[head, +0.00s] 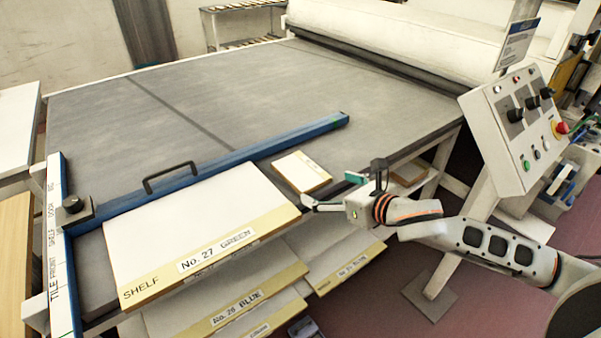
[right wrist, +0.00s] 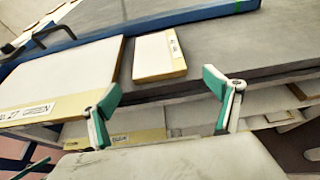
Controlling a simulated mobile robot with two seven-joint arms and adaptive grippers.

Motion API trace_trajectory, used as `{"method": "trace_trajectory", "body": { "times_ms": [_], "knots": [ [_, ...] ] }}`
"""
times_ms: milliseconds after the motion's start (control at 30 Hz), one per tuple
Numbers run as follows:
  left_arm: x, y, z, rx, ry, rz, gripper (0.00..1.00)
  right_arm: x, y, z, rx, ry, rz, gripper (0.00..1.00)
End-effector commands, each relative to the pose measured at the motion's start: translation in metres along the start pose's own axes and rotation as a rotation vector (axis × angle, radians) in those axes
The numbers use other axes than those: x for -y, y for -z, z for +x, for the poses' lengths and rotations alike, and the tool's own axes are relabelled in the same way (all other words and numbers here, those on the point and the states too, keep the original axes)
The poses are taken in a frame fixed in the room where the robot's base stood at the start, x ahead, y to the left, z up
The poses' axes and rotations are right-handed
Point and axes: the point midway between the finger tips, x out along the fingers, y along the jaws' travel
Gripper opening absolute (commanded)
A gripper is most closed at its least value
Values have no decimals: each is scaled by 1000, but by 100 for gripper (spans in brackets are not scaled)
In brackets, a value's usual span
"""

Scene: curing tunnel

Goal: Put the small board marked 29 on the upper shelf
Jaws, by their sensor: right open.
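A small white board (head: 299,170) with a yellow front edge lies on the grey table, right of the large board and against the blue bar. Its mark is too small to read. It also shows in the right wrist view (right wrist: 157,55). My right gripper (head: 331,191) is open and empty at the table's front edge, close to the small board's right front corner. In the right wrist view, its teal-padded fingers (right wrist: 163,92) stand apart, with the board just beyond the gap. My left gripper is not in view. I cannot tell which surface is the upper shelf.
A large board marked No. 27 GREEN (head: 190,225) overhangs the table's front. Boards marked No. 26 BLUE (head: 235,312) and others lie below. A blue bar (head: 250,152) with a black handle crosses the table (head: 200,90). A control panel (head: 515,130) stands right; a rack (head: 245,42) stands behind.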

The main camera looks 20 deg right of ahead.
Motion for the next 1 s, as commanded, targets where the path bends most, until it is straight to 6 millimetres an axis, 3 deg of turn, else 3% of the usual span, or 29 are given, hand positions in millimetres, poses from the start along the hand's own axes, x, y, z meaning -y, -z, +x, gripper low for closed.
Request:
{"method": "trace_trajectory", "body": {
  "times_ms": [300, 567, 600, 767, 1000],
  "knots": [
    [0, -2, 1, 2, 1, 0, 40, -3, -1, 40, 1, -1, 5, 89],
    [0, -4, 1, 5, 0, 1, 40, -3, -1, 43, 0, -1, 2, 89],
    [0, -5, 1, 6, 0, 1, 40, -3, -1, 43, 0, -1, 2, 86],
    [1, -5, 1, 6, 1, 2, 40, -3, -1, 43, 0, -1, 3, 46],
    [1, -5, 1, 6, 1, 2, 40, -3, -2, 42, 1, -1, 3, 42]
  ]
}}
